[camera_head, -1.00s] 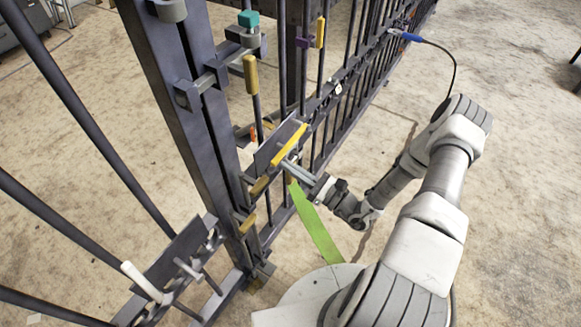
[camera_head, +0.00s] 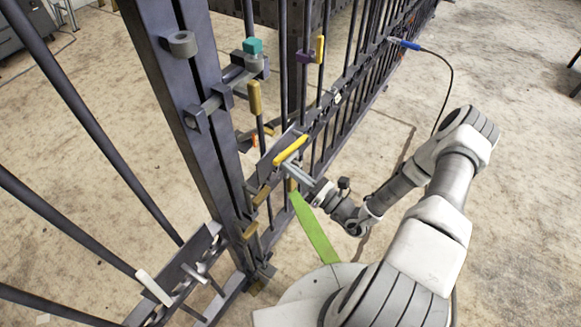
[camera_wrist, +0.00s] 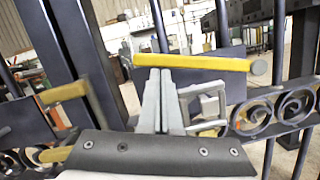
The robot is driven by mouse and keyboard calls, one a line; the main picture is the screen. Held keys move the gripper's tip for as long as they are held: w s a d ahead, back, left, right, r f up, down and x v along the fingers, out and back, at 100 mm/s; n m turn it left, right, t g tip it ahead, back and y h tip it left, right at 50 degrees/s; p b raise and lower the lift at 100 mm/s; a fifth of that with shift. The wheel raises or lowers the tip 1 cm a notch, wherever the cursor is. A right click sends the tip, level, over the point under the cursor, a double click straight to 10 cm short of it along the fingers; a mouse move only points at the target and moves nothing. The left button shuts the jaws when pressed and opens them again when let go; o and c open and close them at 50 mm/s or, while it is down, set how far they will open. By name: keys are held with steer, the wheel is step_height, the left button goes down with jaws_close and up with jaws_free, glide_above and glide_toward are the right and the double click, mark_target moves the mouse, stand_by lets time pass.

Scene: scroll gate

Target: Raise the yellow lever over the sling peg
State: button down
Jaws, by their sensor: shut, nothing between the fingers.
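The yellow lever (camera_head: 291,150) is a bar on the gate, beside a dark plate near the middle of the head view. In the wrist view the yellow lever (camera_wrist: 195,62) lies almost level across the tips of my fingers. My gripper (camera_head: 291,171) is shut and empty, with its tips just under or against the lever; contact is not clear. Its two grey fingers are together in the wrist view (camera_wrist: 165,85). I cannot pick out the sling peg for certain.
A tall dark gate post (camera_head: 185,100) and bars stand left of my gripper. A teal-topped fitting (camera_head: 252,47), an ochre handle (camera_head: 254,98) and a white-handled lever (camera_head: 153,287) are nearby. A green strip (camera_head: 315,230) lies below. Open floor (camera_head: 520,180) is at right.

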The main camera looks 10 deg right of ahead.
mark_target(295, 147)
steer(key=w+d+r+m+h+p, duration=0.2)
steer(key=w+d+r+m+p, duration=0.1)
steer(key=r+m+p, duration=0.2)
steer(key=w+d+r+m+h+p, duration=0.2)
steer(key=w+d+r+m+p, duration=0.1)
steer(key=r+m+p, duration=0.3)
steer(key=shift+w+d+r+m+p, duration=0.25)
steer(key=shift+w+d+m+p, duration=0.2)
steer(key=shift+m+p, duration=0.9)
steer(key=shift+m+b, duration=0.25)
steer(key=shift+b, duration=0.05)
